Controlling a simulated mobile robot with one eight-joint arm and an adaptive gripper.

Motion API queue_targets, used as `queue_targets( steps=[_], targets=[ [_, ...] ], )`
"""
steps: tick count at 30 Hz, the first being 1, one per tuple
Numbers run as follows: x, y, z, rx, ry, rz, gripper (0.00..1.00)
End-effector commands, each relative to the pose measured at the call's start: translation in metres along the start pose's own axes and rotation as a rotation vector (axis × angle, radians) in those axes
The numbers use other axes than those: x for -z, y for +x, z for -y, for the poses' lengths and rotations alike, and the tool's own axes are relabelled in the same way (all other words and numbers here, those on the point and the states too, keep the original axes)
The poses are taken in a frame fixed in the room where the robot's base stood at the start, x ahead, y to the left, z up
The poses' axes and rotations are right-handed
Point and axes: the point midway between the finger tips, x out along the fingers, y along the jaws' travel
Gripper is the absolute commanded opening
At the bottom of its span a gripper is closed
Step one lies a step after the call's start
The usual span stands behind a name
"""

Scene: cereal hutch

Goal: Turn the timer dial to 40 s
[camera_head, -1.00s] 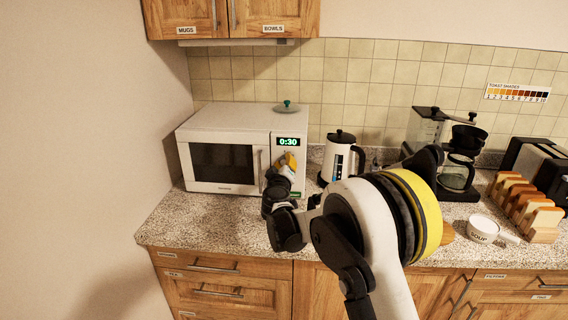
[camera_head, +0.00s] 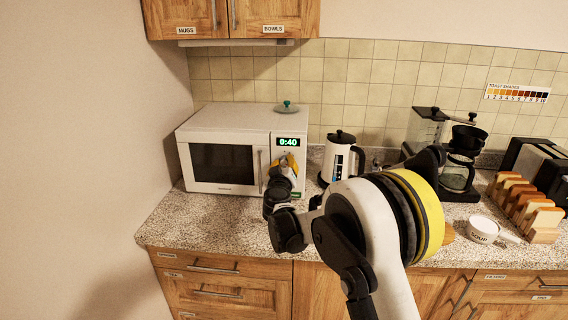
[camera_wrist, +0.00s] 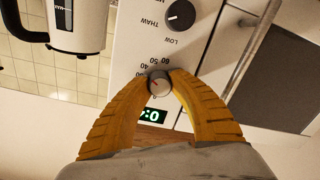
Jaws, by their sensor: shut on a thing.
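The white microwave (camera_head: 226,160) stands at the left end of the counter with its door closed. Its green display (camera_head: 288,142) reads 0:40. In the wrist view the timer dial (camera_wrist: 159,84) is a small grey knob with a red mark, and numbers are printed around it. My gripper (camera_wrist: 160,76) is shut on the timer dial, one yellow finger on each side. In the head view my gripper (camera_head: 288,162) is at the microwave's control panel and hides the dial. A second dial (camera_wrist: 181,16), dark with a white mark, sits by the words THAW and LOW.
A white kettle (camera_head: 338,160) stands close to the right of the microwave. A coffee maker (camera_head: 459,172), a toast rack (camera_head: 528,212) and a soup cup (camera_head: 484,229) are farther right. A lid with a green knob (camera_head: 287,105) lies on the microwave.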

Motion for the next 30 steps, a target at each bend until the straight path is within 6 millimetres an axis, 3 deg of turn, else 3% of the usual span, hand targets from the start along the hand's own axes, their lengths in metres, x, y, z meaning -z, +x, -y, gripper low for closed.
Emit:
queue_targets(
  steps=[2, 3, 5, 17, 30],
  targets=[
    [0.0, 0.0, 0.0, 0.0, -0.001, 0.0, 0.0],
    [0.0, 0.0, 0.0, 0.0, -0.001, 0.0, 0.33],
    [0.0, 0.0, 0.0, 0.0, -0.001, 0.0, 0.49],
    [0.001, -0.008, 0.0, 0.0, -0.001, 0.0, 0.49],
    [0.001, -0.097, 0.0, 0.0, -0.002, -0.001, 0.49]
  ],
)
